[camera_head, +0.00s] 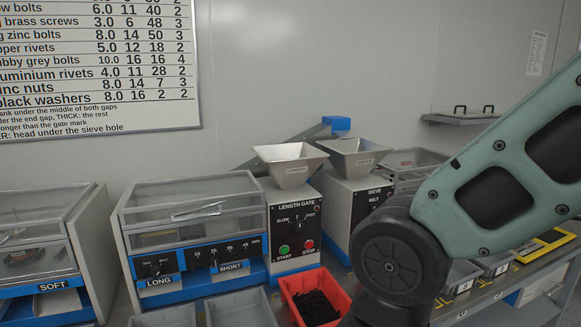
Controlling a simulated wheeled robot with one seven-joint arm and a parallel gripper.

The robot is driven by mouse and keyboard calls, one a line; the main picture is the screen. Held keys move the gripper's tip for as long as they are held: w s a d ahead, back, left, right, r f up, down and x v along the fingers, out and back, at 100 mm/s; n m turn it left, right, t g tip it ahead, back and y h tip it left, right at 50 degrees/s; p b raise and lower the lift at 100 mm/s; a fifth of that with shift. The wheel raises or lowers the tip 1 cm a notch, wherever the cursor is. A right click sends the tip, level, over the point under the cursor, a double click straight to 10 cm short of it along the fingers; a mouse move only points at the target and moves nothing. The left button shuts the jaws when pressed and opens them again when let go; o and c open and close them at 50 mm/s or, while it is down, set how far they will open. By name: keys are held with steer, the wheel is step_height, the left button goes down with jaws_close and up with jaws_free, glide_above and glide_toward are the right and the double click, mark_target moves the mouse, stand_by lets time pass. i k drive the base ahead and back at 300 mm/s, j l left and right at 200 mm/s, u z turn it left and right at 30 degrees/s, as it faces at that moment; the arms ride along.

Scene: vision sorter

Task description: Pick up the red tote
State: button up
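The red tote (291,283) stands at the bottom centre, in front of the length gate machine. It is open at the top and holds a heap of small black parts (317,308). Its lower right part is cut off or hidden near my arm. My arm, green with a dark round joint, comes in from the right and its dark lower part passes just right of the tote. My gripper is not in view, and I cannot tell where it is relative to the tote.
The length gate machine (294,222) with its hopper stands behind the tote, and the sieve machine (352,199) is to its right. Empty grey trays (240,310) are left of the tote. Several grey bins (461,274) and a yellow-edged tray (545,246) are at the right.

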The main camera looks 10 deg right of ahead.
mark_target(313, 298)
steer(key=i+l+u, duration=0.15)
steer(key=i, duration=0.35)
steer(key=i+l+u, duration=0.1)
steer(key=i+l, duration=0.15)
steer(key=i, duration=0.25)
